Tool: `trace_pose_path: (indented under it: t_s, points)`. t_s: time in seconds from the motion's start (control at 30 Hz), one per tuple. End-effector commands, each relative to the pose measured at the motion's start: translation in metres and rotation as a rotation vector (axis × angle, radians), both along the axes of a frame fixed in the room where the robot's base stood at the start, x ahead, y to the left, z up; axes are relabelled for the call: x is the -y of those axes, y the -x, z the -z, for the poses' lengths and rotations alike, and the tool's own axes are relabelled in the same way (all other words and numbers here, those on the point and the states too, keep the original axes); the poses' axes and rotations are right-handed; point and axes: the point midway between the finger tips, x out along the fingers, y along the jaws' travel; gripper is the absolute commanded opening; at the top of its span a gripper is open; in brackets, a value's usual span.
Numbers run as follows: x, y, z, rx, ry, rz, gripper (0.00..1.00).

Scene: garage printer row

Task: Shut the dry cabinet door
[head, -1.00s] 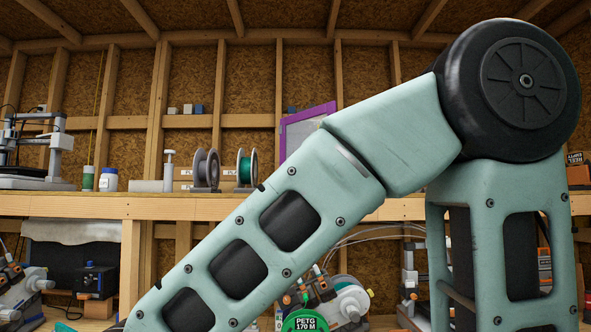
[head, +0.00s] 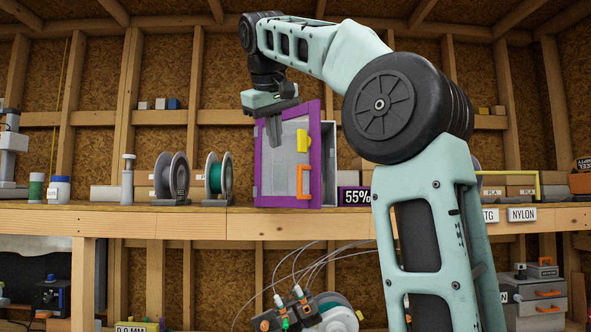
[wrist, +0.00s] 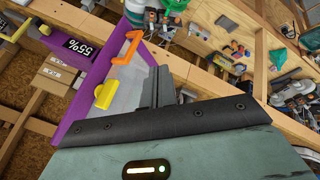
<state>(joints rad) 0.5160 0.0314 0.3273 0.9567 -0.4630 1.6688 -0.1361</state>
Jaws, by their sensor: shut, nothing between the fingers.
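The dry cabinet (head: 328,165) stands on the wooden shelf, mostly hidden behind its door and my arm. Its purple-framed door (head: 262,170) stands ajar, with its right edge out toward me and a strip of the pale interior showing beside it. The door carries an orange handle (head: 300,182) and a yellow latch (head: 303,141). My gripper (head: 277,143) is shut and empty, pointing down in front of the door's upper left part. In the wrist view, the shut fingers (wrist: 160,88) are beside the handle (wrist: 128,48) and latch (wrist: 105,93); I cannot tell whether they touch the door.
A 55% display (head: 357,196) is at the cabinet's lower right. Filament spools (head: 172,180) and bottles stand on the shelf to the left. Labelled bins (head: 521,214) are at the right. A printer (head: 310,312) with tubes sits below the shelf.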

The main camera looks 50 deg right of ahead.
Motion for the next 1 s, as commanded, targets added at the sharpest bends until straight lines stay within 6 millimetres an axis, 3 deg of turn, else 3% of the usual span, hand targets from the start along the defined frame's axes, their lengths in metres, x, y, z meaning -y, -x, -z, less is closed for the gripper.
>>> trace_pose_path:
  t_s: [0.17,0.63,0.8,1.0]
  points:
    - [0.010,0.000,0.007,0.000,0.002,0.014,0.00]
    - [0.055,-0.029,0.078,0.000,0.001,0.013,0.00]
    - [0.081,-0.025,0.074,0.004,0.001,0.013,0.00]
    - [0.092,-0.024,0.076,0.005,0.001,0.010,0.00]
